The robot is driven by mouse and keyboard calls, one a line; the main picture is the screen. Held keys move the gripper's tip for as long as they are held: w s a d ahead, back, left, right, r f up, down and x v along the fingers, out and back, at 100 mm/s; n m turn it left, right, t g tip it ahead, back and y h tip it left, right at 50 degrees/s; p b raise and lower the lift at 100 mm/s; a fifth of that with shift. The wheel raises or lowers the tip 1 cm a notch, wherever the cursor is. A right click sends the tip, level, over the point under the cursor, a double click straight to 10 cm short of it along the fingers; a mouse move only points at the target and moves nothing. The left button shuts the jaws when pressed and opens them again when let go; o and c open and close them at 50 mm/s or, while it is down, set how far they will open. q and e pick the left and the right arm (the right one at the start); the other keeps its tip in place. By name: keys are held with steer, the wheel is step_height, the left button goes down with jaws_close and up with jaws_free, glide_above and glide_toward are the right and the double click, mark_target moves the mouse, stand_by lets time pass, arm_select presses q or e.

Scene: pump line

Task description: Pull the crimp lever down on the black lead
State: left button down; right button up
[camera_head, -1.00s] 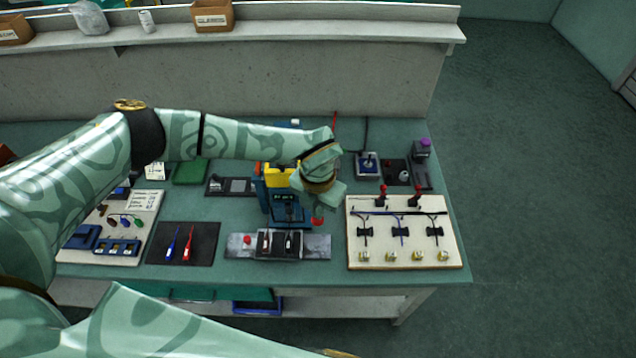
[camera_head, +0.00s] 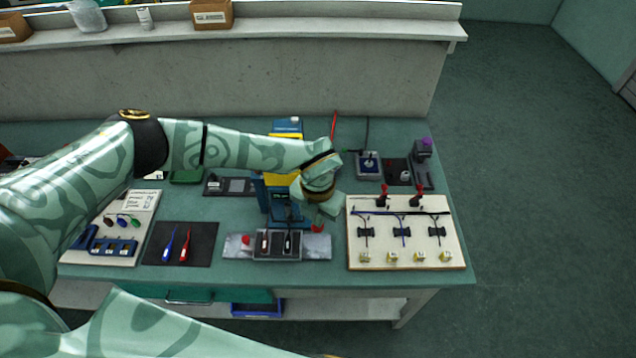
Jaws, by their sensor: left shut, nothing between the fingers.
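The blue and yellow crimp press (camera_head: 280,200) stands at the middle of the bench, partly hidden behind my left arm. A red knob (camera_head: 318,226), which looks like the lever's end, shows low on the press's right side. My left gripper (camera_head: 322,212) is shut and empty, right beside the press and just above the knob. I cannot tell whether it touches the lever; the lever's shaft is hidden. In front of the press, a dark holder (camera_head: 277,257) carries two small pieces, one reddish and one dark (camera_head: 288,242), perhaps the black lead. My right gripper is not in view.
A pale wire board (camera_head: 405,257) with red-topped clamps lies right of the press. A dark mat (camera_head: 180,252) with a blue and a red tool lies left. A grey base plate (camera_head: 318,250) lies under the holder. A shelf (camera_head: 330,22) runs along the back.

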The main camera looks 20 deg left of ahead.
arm_select(q)
steer(key=shift+f, duration=0.4)
steer(key=shift+f+b, duration=0.55)
steer(key=shift+f, duration=0.1)
steer(key=shift+w, duration=0.15)
step_height(320, 180, up, 13)
steer(key=w+p, duration=0.2)
steer(key=p, duration=0.7)
steer(key=shift+a+f, duration=0.15)
steer(key=shift+a, duration=0.2)
